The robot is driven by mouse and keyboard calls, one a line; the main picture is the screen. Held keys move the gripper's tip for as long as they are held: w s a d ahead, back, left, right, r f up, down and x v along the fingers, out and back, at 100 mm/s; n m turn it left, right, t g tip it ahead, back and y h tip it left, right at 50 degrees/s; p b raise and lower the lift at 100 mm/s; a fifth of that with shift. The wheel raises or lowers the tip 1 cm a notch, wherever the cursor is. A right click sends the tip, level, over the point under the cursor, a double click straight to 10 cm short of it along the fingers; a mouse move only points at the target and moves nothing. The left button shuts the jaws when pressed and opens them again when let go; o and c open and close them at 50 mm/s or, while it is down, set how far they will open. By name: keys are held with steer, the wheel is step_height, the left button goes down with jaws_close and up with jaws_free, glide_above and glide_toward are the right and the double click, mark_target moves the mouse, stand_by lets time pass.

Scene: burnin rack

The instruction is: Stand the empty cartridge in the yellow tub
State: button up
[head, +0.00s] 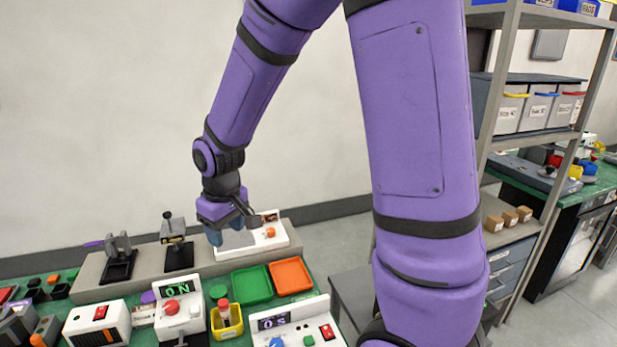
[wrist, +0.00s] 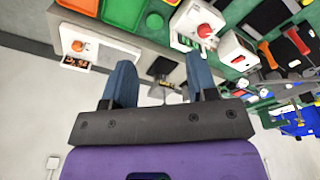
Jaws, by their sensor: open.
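The yellow tub (head: 228,332) sits at the front of the green-topped bench in the head view. A small red-topped object (head: 224,306) stands upright in it; I cannot tell whether this is the empty cartridge. No other thing is clearly the cartridge. My gripper (head: 227,232) hangs above the back of the bench, in front of a white device, well behind and above the tub. In the wrist view my gripper (wrist: 161,78) has its two blue fingers wide apart, with nothing held between them.
A green tray (head: 252,286) and an orange tray (head: 290,276) lie right of the tub. A white device with a red button (head: 180,312) stands left of it. A display box (head: 296,322) is at front right. Black fixtures (head: 178,245) stand on the rear ledge. Shelving is at right.

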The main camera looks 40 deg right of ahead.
steer(key=s+d+r+m+t, duration=0.1)
steer(key=s+d+r, duration=0.1)
steer(key=s+r, duration=0.7)
steer(key=s+d+r+m+t, duration=0.2)
steer(key=s+r, duration=0.7)
steer(key=s, duration=0.3)
steer(key=shift+s+d+r+t, duration=0.15)
steer(key=shift+s+d+t, duration=0.05)
steer(key=shift+s+t, duration=0.15)
